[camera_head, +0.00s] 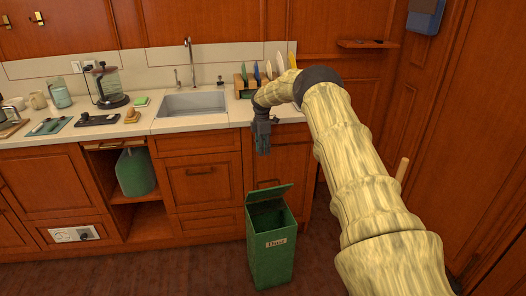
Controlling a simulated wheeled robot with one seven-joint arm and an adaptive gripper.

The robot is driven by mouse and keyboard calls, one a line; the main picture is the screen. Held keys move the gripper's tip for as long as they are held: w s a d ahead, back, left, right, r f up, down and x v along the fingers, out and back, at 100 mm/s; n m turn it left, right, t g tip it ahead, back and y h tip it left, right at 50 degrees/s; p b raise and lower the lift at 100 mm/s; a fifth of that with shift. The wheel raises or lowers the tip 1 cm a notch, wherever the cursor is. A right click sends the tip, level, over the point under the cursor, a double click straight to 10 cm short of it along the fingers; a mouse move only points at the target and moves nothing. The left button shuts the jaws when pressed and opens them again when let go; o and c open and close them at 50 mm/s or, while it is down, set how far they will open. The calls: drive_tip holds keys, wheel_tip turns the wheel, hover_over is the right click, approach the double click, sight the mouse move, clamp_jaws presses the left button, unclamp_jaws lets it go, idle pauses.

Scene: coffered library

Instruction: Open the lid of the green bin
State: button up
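The green bin (272,255) stands upright on the floor in front of the cabinets, with a light label on its front. Its lid (268,194) is raised at the back, tilted up, and the dark inside of the bin shows below it. My gripper (264,150) points down in front of the counter edge, above the lid and apart from it in the picture. The gripper is small and dark here, so I cannot tell whether its fingers are open or shut. I see nothing held in it.
A green container (135,172) sits in an open cabinet shelf to the left. The floor (180,268) left of the bin is clear.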

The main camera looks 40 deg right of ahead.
wheel_tip(320, 180, up, 7)
drive_tip(key=shift+w+d, duration=0.15)
drive_tip(key=shift+f, duration=0.1)
